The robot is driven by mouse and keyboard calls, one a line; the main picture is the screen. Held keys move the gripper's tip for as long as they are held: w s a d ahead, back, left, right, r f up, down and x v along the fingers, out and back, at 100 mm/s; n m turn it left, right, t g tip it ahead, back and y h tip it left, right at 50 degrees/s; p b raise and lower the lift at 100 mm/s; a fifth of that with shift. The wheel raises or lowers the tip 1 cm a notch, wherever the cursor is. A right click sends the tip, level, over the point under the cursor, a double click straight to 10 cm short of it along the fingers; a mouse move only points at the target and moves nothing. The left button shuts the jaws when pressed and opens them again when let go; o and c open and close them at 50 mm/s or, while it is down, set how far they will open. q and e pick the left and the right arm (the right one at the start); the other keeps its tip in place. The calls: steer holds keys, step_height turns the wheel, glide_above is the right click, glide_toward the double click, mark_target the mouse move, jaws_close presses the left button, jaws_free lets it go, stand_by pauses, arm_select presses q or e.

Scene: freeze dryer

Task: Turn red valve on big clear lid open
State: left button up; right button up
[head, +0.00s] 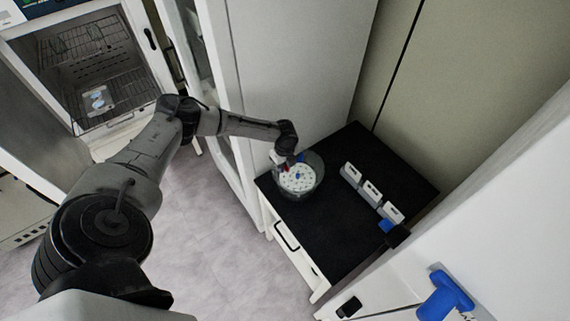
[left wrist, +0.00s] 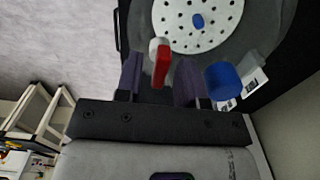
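The big clear lid (head: 318,172) is on a round vessel at the left end of the black-topped table. A white disc with many holes (head: 297,180) shows through it and also shows in the left wrist view (left wrist: 205,40). The red valve (left wrist: 161,66) is a small red handle beside a white stub at the lid's near edge. My left gripper (left wrist: 158,80) is open, with its two dark fingers on either side of the red handle and visible gaps to it. In the head view the left gripper (head: 283,158) is mostly hidden by its wrist. My right gripper is not seen.
A blue knob (left wrist: 222,80) sits just right of my right-hand finger. Small white-labelled boxes (head: 372,191) stand in a row on the black table top (head: 335,225). A large white cabinet (head: 290,60) rises behind. A blue handle (head: 445,295) is at lower right.

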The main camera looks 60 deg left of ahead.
arm_select(q)
jaws_close()
steer(key=n+p, duration=0.2)
steer(key=n, duration=0.1)
steer(key=shift+r+p, duration=0.15)
steer(key=shift+p, duration=0.2)
steer(key=n+p, duration=0.3)
steer(key=n, duration=0.2)
steer(key=shift+n, duration=0.4)
steer(key=n+p, duration=0.3)
steer(key=n, duration=0.2)
steer(key=n+p, duration=0.1)
steer(key=n, duration=0.1)
steer(key=shift+n+p, duration=0.7)
steer(key=shift+n, duration=0.3)
